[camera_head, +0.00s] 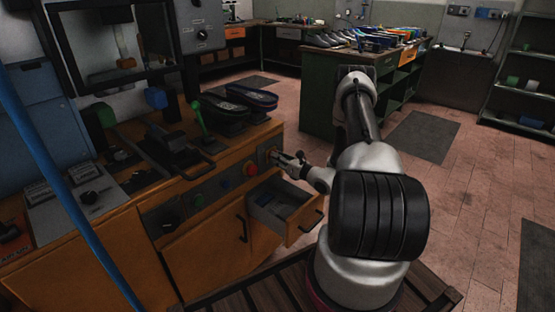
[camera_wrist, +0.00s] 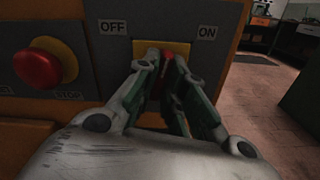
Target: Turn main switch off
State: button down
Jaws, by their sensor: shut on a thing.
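The main switch (camera_wrist: 165,66) is a red handle on a yellow plate (camera_wrist: 180,48) on the grey front panel. The label OFF is at its upper left and the label ON at its upper right. The handle stands about upright, tilted slightly, and is mostly hidden by the fingers. My gripper (camera_wrist: 167,68) is shut on the red handle, with one finger on each side. In the head view my gripper (camera_head: 275,156) reaches the right end of the panel on the orange bench, where the switch is hardly visible.
A red stop button (camera_wrist: 38,68) sits left of the switch and also shows in the head view (camera_head: 251,170). An open drawer (camera_head: 287,205) juts out below my gripper. Dark shoe soles (camera_head: 250,97) lie on the bench top. The floor to the right is free.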

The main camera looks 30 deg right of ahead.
jog(key=n, duration=1.1)
jog(key=shift+n, duration=0.3)
jog(key=shift+f, duration=0.1)
dwell(0.3)
jog(key=c, duration=1.5)
grip_release()
jog(key=shift+s+d, duration=0.1)
jog(key=shift+s, duration=0.05)
jog(key=v, duration=1.1)
jog(key=shift+s, duration=0.4)
jog(key=shift+d, duration=0.1)
